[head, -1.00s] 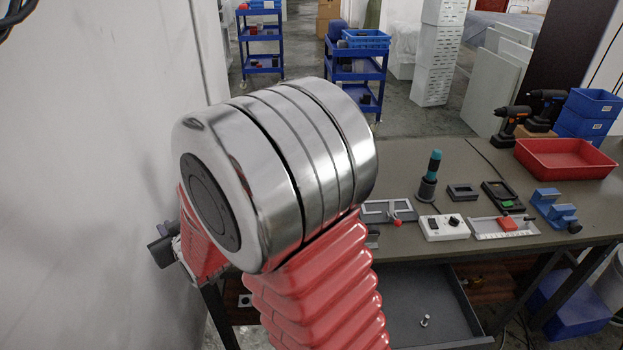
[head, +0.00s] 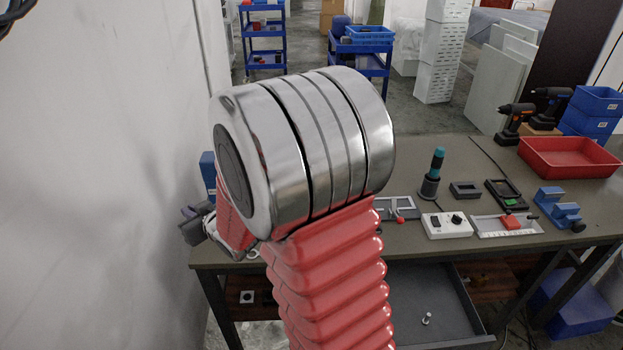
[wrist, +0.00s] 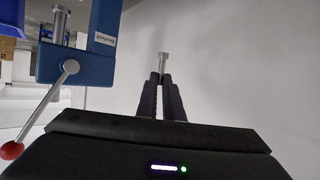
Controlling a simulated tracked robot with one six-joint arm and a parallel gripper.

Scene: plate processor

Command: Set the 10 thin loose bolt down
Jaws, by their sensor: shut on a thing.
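In the wrist view a thin silver bolt (wrist: 163,61) stands upright between the tips of my gripper (wrist: 161,79). The two dark fingers are shut on its lower part, and its head points up. My gripper is near the wall at the table's left end in the head view (head: 192,226), partly hidden behind my red arm. I cannot make out the held bolt there. Another bolt (head: 427,318) stands in the open grey drawer (head: 455,322) under the table.
A blue machine (wrist: 92,45) with a red-knobbed lever (wrist: 45,105) stands close left of my gripper. A white wall (wrist: 245,60) is on the right. The table (head: 480,160) holds a red tray (head: 568,158), a white control box (head: 446,226) and several tools and fixtures.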

